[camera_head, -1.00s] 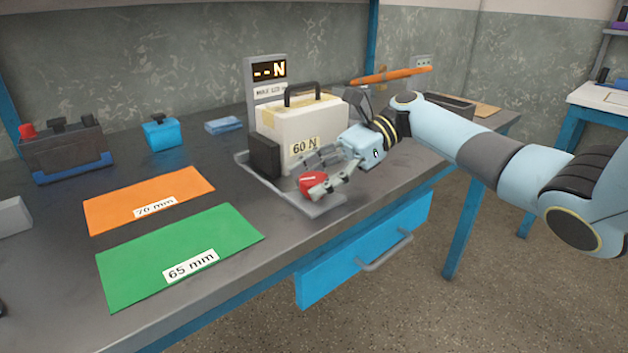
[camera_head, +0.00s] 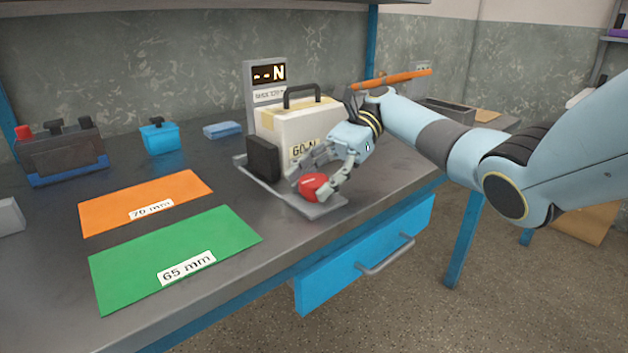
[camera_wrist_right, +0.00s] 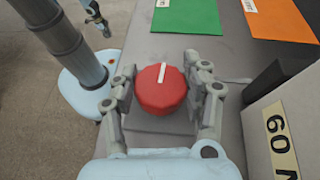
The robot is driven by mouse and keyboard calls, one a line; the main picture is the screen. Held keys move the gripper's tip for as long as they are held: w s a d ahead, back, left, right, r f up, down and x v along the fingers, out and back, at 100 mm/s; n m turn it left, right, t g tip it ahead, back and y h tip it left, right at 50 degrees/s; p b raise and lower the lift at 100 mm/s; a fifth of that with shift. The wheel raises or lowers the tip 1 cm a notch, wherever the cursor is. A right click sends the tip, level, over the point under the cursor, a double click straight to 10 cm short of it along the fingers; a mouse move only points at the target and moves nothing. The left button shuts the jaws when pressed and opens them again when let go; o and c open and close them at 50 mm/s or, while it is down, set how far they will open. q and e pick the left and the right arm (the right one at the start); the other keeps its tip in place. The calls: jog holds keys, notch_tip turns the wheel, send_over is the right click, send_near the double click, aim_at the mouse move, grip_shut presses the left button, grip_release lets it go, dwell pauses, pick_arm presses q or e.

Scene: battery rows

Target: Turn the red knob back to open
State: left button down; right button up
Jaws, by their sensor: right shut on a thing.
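The red knob (camera_head: 314,187) sits at the front end of the grey clamp base on the bench. It also shows in the wrist view (camera_wrist_right: 162,88), with a white line on its top that points away from my wrist, tilted slightly right. My right gripper (camera_head: 322,184) is shut on the knob, one finger on each side, as the wrist view (camera_wrist_right: 163,92) also shows. A white case (camera_head: 295,125) with a dark handle and a "60 N" label stands on the base beside a black block (camera_head: 263,159). A small part of what may be my left gripper shows at the top of the wrist view (camera_wrist_right: 102,26).
A display (camera_head: 268,73) reading "--N" stands behind the case. An orange mat (camera_head: 150,197) and a green mat (camera_head: 170,250) lie to the left. A blue box (camera_head: 160,138) and a dark battery (camera_head: 62,150) stand further back. A blue drawer (camera_head: 350,260) hangs under the bench edge.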

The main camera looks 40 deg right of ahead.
aim_at(315, 180)
jog(key=o, duration=1.2)
jog(key=shift+r, duration=0.1)
notch_tip(315, 180, up, 10)
jog(key=shift+f, duration=0.15)
